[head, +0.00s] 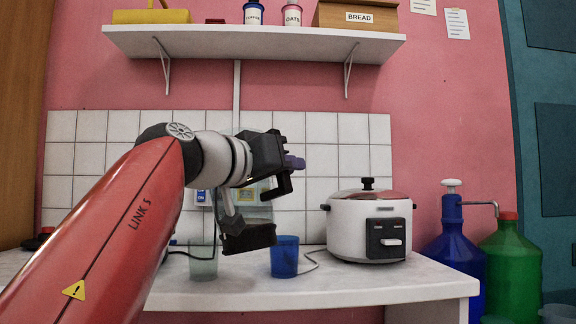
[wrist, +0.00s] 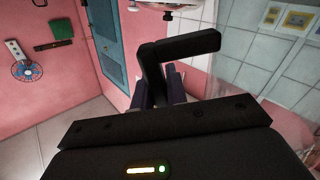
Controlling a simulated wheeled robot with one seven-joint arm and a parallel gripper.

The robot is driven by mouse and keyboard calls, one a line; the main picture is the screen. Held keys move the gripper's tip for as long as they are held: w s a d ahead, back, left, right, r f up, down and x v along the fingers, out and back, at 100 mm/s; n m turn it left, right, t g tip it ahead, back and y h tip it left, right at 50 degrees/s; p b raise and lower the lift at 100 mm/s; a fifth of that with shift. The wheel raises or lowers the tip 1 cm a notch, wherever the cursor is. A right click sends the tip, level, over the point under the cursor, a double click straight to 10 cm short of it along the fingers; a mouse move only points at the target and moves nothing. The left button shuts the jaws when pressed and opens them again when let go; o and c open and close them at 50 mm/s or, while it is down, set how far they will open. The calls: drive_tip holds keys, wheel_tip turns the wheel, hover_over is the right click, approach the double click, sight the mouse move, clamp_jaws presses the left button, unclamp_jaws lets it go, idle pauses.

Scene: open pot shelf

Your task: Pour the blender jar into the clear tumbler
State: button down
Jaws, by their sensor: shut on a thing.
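My gripper (head: 292,162) is shut on the black handle (head: 284,188) of the blender jar; the handle also shows between the purple fingers in the wrist view (wrist: 185,46). The jar (head: 262,208) is see-through and faint, with a dark base (head: 248,238), and hangs above the counter, slightly tilted. Its clear wall shows right of the handle in the wrist view. I cannot make out its contents. The clear tumbler (head: 203,260), faintly greenish, stands upright on the counter, below and left of the jar's base.
A blue tumbler (head: 284,258) stands on the counter (head: 330,290), right of the jar's base. A white rice cooker (head: 368,228) stands further right, its cord running behind the tumblers. A shelf (head: 250,40) with canisters and a bread box is above. Blue and green jugs stand at right.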

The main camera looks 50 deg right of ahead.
drive_tip(key=shift+w+d+r+n+p, duration=0.1)
drive_tip(key=shift+w+r+n+p, duration=0.75)
drive_tip(key=shift+n+p, duration=0.45)
drive_tip(key=shift+w+d+r+n+p, duration=0.1)
drive_tip(key=shift+w+r+n+p, duration=0.7)
drive_tip(key=shift+n+p, duration=0.5)
drive_tip(key=shift+w+r+n+p, duration=0.85)
drive_tip(key=shift+n+p, duration=0.3)
drive_tip(key=shift+n, duration=0.25)
drive_tip(key=shift+w+d+n+p, duration=0.2)
drive_tip(key=shift+w+n+p, duration=1.85)
drive_tip(key=shift+p, duration=0.7)
